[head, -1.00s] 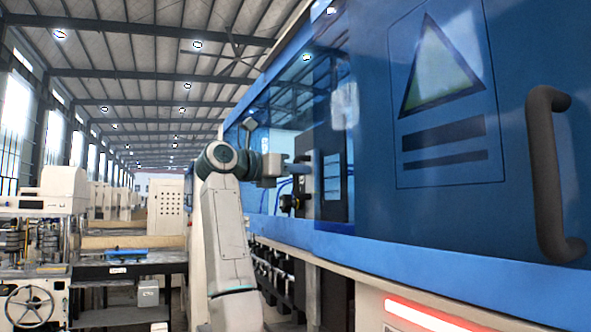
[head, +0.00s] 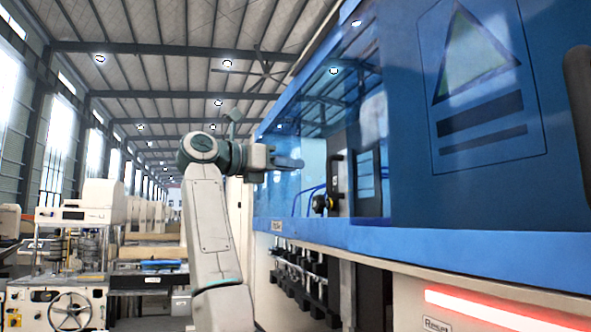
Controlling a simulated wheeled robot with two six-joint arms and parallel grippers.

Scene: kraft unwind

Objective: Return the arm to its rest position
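The blue machine fills the right side, with a second dark handle (head: 580,110) at the right edge and a lit red strip (head: 500,312) below. A workbench machine with a handwheel (head: 70,310) stands at lower left. Open air lies left of my arm.

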